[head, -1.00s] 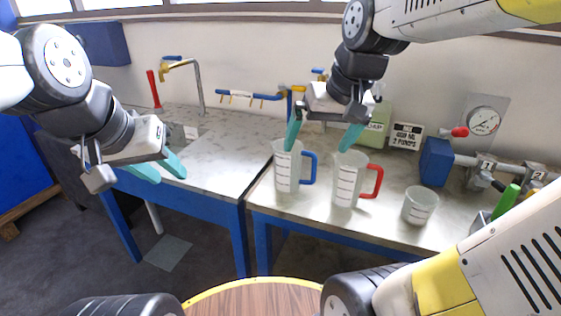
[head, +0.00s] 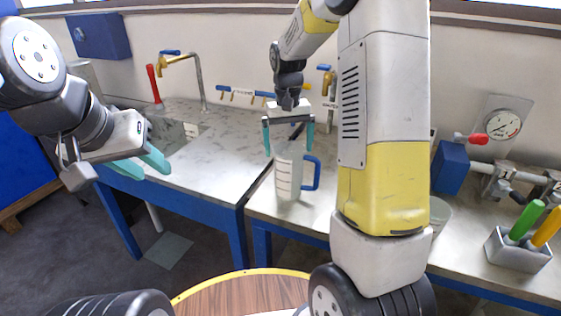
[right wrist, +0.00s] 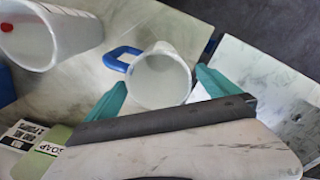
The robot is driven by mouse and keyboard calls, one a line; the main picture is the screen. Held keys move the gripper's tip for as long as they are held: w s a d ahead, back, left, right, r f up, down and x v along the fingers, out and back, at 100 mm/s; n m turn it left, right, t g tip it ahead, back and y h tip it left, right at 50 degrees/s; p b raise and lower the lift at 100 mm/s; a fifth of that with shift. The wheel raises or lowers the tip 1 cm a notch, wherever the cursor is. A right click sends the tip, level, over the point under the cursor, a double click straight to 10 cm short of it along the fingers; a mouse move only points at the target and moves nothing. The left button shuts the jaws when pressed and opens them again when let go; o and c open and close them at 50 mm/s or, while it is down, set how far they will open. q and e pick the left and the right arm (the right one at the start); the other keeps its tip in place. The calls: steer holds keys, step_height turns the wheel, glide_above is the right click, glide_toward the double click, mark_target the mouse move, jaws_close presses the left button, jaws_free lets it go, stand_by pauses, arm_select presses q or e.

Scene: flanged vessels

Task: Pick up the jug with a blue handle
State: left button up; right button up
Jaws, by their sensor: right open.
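The jug with a blue handle (head: 288,172) stands upright on the grey counter near its left end, with its handle to the right. It also shows in the right wrist view (right wrist: 161,80), seen from above. My right gripper (head: 290,150) is open above the jug, pointing down, with one teal finger toward each side of the rim. In the right wrist view, its fingertips (right wrist: 160,84) lie on either side of the jug's near part. I cannot tell if they touch it. My left gripper (head: 142,168) is open and empty, left of the counter.
A white jug with a red handle (right wrist: 45,32) stands beside the blue-handled jug; my right arm hides it in the head view. A beaker (head: 438,214) is partly hidden behind that arm. A holder with green and yellow handles (head: 518,250) stands far right. The sink counter (head: 215,150) is mostly clear.

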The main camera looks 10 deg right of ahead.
mark_target(297, 173)
steer(key=f, duration=0.4)
steer(key=shift+w+d+f, duration=0.15)
steer(key=shift+d, duration=0.1)
steer(key=c, duration=1.8)
